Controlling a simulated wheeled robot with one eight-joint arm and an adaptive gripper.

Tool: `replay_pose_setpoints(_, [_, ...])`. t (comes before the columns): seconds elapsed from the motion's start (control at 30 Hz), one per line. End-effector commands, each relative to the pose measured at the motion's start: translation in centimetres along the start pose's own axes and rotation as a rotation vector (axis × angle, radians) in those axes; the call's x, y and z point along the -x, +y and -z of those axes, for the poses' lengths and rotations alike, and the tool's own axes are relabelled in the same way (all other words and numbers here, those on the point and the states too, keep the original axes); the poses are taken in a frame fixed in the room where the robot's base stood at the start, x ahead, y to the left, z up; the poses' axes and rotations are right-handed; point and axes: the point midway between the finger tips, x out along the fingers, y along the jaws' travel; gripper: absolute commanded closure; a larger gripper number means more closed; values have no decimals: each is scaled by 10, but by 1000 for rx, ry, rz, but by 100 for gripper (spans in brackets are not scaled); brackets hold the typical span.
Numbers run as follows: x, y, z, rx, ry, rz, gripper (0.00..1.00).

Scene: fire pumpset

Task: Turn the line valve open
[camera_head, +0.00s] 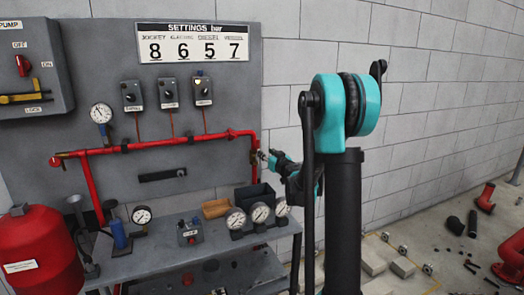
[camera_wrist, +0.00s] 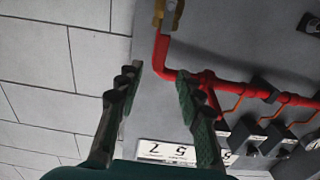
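A red pipe (camera_head: 170,142) runs along the grey panel and bends down at its right end. A small brass fitting, seemingly the line valve (camera_head: 254,157), sits on that down-going end. In the wrist view, which is upside down, the brass fitting (camera_wrist: 168,14) is at the top edge, beyond the red pipe's bend, and is partly cut off. My gripper (camera_head: 265,157) is just right of the fitting in the head view. In the wrist view my gripper (camera_wrist: 158,80) is open, with nothing between its two fingers. Contact with the pipe or fitting cannot be told.
A settings board (camera_head: 193,43) tops the panel, above several dark switch boxes (camera_head: 168,93). A grey shelf (camera_head: 165,250) below carries gauges (camera_head: 260,212), a wooden tray (camera_head: 216,208) and a dark bin (camera_head: 256,196). A red tank (camera_head: 38,250) stands left. Loose parts litter the right floor.

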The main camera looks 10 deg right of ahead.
Motion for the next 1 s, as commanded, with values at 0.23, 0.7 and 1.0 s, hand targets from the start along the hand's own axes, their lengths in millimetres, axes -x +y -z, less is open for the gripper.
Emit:
replay_pose_setpoints(0.23, [21,0,0,0,0,0,63])
replay_pose_setpoints(0.7, [34,9,10,2,19,-60,63])
replay_pose_setpoints(1.0, [147,69,8,-16,-92,-493,63])
